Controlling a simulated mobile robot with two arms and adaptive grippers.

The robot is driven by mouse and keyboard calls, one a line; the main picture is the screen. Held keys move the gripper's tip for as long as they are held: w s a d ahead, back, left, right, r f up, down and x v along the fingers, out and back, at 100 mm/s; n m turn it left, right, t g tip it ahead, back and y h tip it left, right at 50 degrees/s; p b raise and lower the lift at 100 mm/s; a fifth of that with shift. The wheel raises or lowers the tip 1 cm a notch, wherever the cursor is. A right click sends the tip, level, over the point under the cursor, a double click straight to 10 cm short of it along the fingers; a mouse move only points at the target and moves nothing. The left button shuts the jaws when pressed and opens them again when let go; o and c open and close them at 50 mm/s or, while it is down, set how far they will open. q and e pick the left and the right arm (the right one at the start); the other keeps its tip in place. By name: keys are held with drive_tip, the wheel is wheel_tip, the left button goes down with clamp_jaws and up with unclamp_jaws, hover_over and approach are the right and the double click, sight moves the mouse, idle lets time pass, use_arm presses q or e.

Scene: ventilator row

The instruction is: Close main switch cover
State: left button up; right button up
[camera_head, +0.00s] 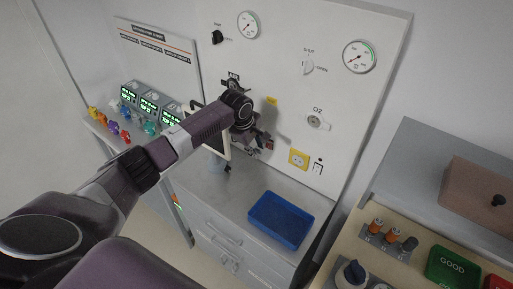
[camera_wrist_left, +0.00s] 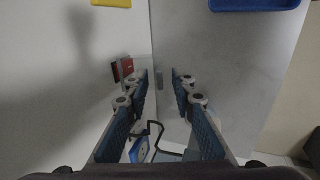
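My left gripper (camera_head: 262,146) is in front of the white wall panel (camera_head: 285,75), above the grey counter. In the left wrist view its two blue-padded fingers (camera_wrist_left: 160,82) are apart, with nothing held between them. A small red part with a grey flap-like piece (camera_wrist_left: 124,68) is on the wall just left of the fingertips there; it may be the main switch with its cover, but I cannot tell for sure. In the head view my left gripper and wrist hide most of that spot. My right gripper is not in view.
A blue tray (camera_head: 281,220) stands on the grey counter (camera_head: 225,188). A yellow socket (camera_head: 299,158) and an O2 outlet (camera_head: 317,122) are on the panel to the right of my gripper. Monitors (camera_head: 148,106) stand further left.

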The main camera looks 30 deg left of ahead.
use_arm(q)
clamp_jaws()
drive_tip(key=f+t+b, duration=0.2)
drive_tip(key=t+b, duration=0.2)
drive_tip(key=b, duration=0.3)
drive_tip(key=w+f+t+h+b, duration=0.1)
drive_tip(key=f+t+b, duration=0.2)
drive_tip(key=b, duration=0.3)
drive_tip(key=w+f+t+b, duration=0.1)
drive_tip(key=f+t+b, duration=0.2)
drive_tip(key=t+b, duration=0.3)
drive_tip(key=shift+w+d+h+b, duration=0.2)
drive_tip(key=shift+h+b, duration=0.2)
drive_tip(key=shift+b, duration=0.45)
drive_tip(key=shift+w+r+t+b, duration=0.1)
drive_tip(key=shift+r+t+b, duration=0.25)
drive_tip(key=shift+b, duration=0.5)
drive_tip(key=shift+f, duration=0.1)
drive_tip(key=shift+o, duration=0.2)
unclamp_jaws()
drive_tip(key=shift+w, duration=0.1)
